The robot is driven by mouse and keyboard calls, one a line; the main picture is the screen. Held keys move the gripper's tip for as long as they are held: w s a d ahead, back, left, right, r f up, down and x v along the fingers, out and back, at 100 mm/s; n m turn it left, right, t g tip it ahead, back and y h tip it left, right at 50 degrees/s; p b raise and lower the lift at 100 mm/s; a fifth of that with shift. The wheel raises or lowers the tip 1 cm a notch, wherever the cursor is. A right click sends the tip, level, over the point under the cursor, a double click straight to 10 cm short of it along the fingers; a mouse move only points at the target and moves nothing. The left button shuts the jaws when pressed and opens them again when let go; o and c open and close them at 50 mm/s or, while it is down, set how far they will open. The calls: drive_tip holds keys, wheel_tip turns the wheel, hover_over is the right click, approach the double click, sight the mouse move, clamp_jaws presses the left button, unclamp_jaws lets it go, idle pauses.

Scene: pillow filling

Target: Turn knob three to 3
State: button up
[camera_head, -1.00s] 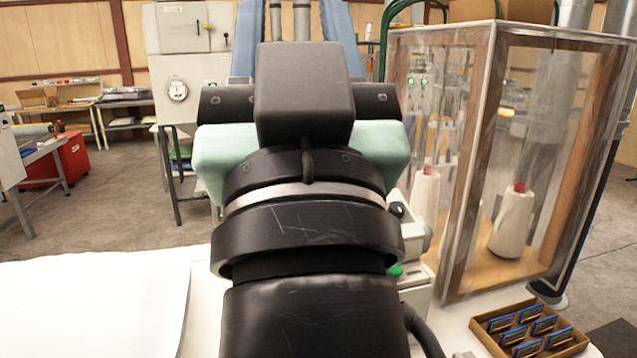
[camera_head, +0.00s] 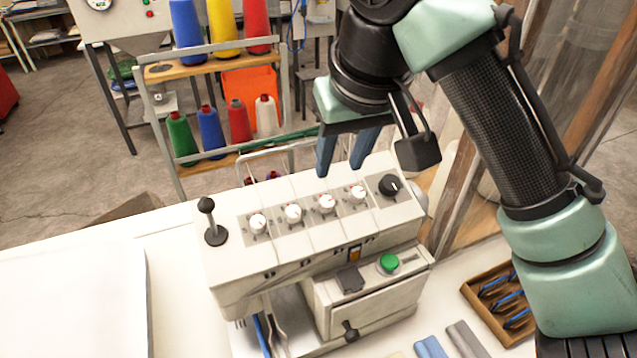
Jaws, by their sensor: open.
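A white sewing-type machine (camera_head: 235,278) stands on the white table. A row of several white knobs with red marks runs along its sloped top panel. The third white knob from the left (camera_head: 326,204) is in plain view; its dial figures are too small to read. The white knob (camera_head: 358,193) to its right also shows. My gripper (camera_head: 341,170) is open and empty, with its two blue-grey fingers pointing down. In the picture its fingertips appear just above these two knobs, apart from them; their exact height over the panel is hard to tell.
A black lever (camera_head: 208,212) stands at the panel's left end, and a black dial (camera_head: 390,185) at its right. A green button (camera_head: 389,262) is lower on the machine. Thread cones (camera_head: 225,32) stand on a rack behind. A small box (camera_head: 478,297) lies right.

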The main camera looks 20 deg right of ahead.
sight(326, 201)
drive_tip(key=p+x, duration=0.1)
drive_tip(key=x, duration=1)
drive_tip(key=shift+w+a+f, duration=0.1)
drive_tip(key=shift+w+f, duration=0.15)
drive_tip(key=shift+f, duration=0.05)
clamp_jaws()
